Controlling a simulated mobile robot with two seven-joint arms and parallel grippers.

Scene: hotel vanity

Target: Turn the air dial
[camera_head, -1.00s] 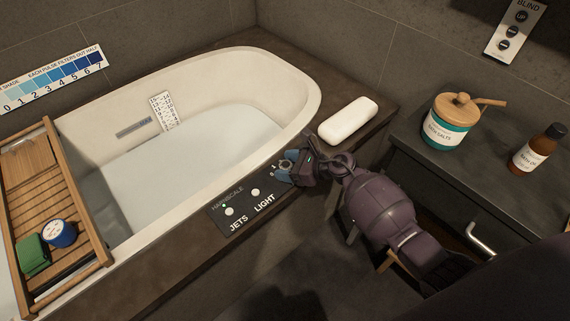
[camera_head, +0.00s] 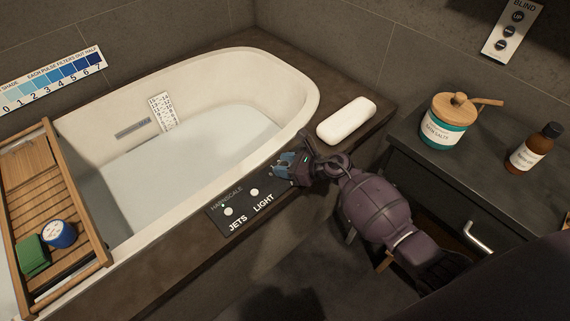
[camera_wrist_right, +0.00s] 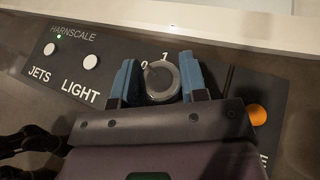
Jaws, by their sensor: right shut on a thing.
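The black control panel (camera_head: 222,221) lies on the bathtub's front ledge. The air dial (camera_wrist_right: 160,82), a round grey knob with 0 and 1 marked at its far edge, shows in the right wrist view. My right gripper (camera_wrist_right: 160,84) has its blue fingers on either side of the dial and is shut on it. In the head view, my right gripper (camera_head: 285,164) is over the panel's right part and largely hides the dial. My left gripper is in neither view.
The JETS button (camera_wrist_right: 50,49) and LIGHT button (camera_wrist_right: 90,62) are left of the dial; an orange button (camera_wrist_right: 257,115) is to the right. A white pillow (camera_head: 346,121), bath salts jar (camera_head: 446,128) and brown bottle (camera_head: 534,150) stand nearby. A wooden tray (camera_head: 40,160) spans the tub.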

